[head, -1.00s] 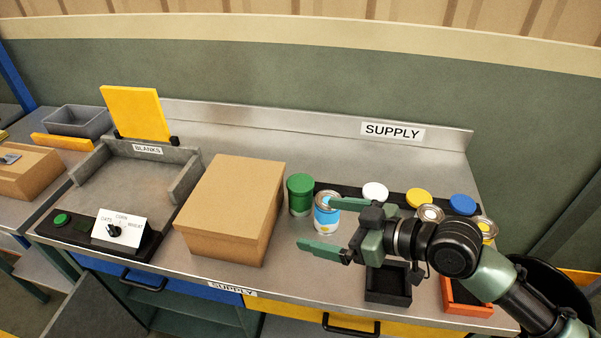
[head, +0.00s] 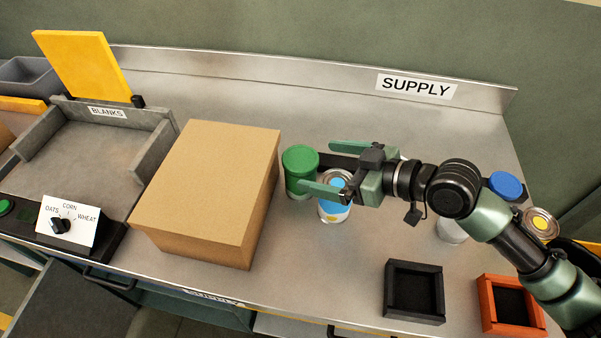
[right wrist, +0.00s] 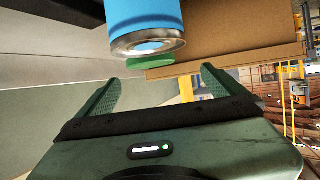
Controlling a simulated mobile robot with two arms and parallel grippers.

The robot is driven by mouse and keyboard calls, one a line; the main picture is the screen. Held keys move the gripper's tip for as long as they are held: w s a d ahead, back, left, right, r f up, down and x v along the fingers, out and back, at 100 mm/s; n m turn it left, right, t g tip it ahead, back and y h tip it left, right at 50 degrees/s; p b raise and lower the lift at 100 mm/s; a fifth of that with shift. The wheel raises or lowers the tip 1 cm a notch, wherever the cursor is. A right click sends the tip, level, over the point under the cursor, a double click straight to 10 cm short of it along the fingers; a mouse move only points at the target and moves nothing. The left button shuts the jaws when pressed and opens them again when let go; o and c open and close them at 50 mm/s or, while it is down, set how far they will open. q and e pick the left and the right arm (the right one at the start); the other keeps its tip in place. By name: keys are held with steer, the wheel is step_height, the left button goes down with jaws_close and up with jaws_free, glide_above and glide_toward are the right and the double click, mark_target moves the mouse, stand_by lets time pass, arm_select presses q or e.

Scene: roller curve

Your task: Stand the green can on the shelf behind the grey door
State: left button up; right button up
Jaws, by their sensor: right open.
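The green can (head: 300,172) stands upright on the steel counter, just right of the cardboard box. My right gripper (head: 317,166) is open, its fingers pointing left at the green can and above the blue can. I cannot tell whether the near finger touches the green can. In the right wrist view the open fingers (right wrist: 155,88) have nothing between them; a bit of green (right wrist: 150,65) shows behind the blue can. A dark grey panel (head: 75,305), seemingly the open grey door, shows at the bottom left. A dim shelf space (head: 190,312) lies under the counter. My left gripper is out of view.
A blue-labelled can (head: 333,212) stands close beside the green can. The cardboard box (head: 205,180) blocks the left side. A black tray (head: 414,318) and an orange tray (head: 540,320) sit at front right. More cans stand behind my arm. The front middle counter is clear.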

mark_target(304, 160)
steer(key=shift+w+f, duration=0.25)
steer(key=shift+f, duration=0.2)
steer(key=shift+w+a+f, duration=0.25)
steer(key=shift+w+a, duration=0.4)
steer(key=shift+w, duration=0.05)
steer(key=shift+w+a+f+p, duration=0.2)
steer(key=shift+w+a+p, duration=0.1)
steer(key=shift+a+p, duration=0.35)
steer(key=p+x, duration=0.1)
steer(key=x, duration=0.2)
steer(key=shift+w+a+f, duration=0.1)
steer(key=shift+w+f, duration=0.15)
steer(key=shift+w, duration=0.1)
steer(key=shift+w+a+f, duration=0.25)
steer(key=shift+a, duration=0.05)
steer(key=shift+s, duration=0.1)
steer(key=shift+c, duration=0.4)
steer(key=c, duration=2)
